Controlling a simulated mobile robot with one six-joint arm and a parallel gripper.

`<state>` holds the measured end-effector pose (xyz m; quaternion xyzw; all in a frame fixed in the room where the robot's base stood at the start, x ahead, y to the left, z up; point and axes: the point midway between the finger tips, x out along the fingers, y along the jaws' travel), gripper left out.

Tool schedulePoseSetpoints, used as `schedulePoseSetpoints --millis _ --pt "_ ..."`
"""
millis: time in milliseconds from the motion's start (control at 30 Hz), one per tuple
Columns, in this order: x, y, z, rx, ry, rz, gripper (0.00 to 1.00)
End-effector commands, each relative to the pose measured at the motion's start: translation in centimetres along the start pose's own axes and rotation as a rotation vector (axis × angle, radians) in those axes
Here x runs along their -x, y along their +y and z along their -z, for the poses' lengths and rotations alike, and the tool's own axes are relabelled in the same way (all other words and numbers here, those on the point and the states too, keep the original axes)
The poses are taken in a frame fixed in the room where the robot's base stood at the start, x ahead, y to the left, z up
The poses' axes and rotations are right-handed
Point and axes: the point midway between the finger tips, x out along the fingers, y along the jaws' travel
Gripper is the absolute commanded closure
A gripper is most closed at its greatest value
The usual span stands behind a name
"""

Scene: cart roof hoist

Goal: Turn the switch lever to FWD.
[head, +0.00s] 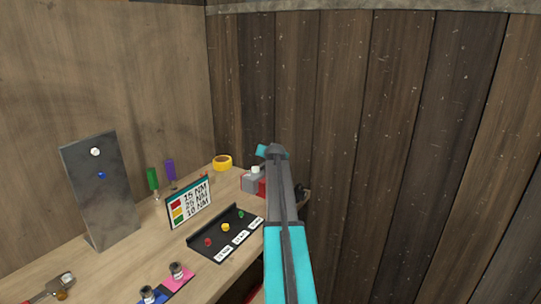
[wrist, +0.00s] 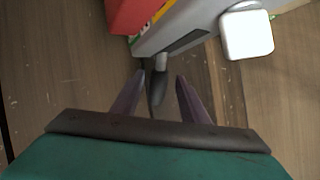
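The switch box is a grey housing (wrist: 190,28) with a coloured strip, a dark panel and a white square knob (wrist: 247,35), at the top of the wrist view. In the head view the grey box (head: 251,182) stands at the back right of the bench, partly hidden by my arm. A dark lever (wrist: 157,88) on a light stub sticks out from the housing toward me. My gripper (wrist: 160,76) is open, with one finger on each side of the lever. The left finger is very near it; contact is unclear. No FWD mark is readable.
A red block (wrist: 128,14) adjoins the housing on the left. In the head view, a yellow tape roll (head: 222,162), a torque sign (head: 190,204) and a black tray (head: 226,234) with coloured knobs stand left of the box. A plank wall (head: 400,130) rises close behind.

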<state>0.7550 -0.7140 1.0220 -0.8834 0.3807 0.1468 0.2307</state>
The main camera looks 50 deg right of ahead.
Motion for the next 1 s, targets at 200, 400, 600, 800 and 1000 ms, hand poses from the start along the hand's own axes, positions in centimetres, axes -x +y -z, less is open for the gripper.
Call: schedulePoseSetpoints --millis 200,400,600,800,1000 --pt "0.1 0.1 -0.1 0.001 -0.002 -0.001 0.6" --pt "0.7 0.2 -0.2 0.001 -0.002 -0.002 0.6" --pt "2.3 0.1 -0.3 0.001 -0.002 -0.002 0.6" --pt "4.5 0.0 -0.3 0.001 -0.002 -0.001 0.6" --pt "6.7 0.0 -0.2 0.001 0.0 0.0 0.6"
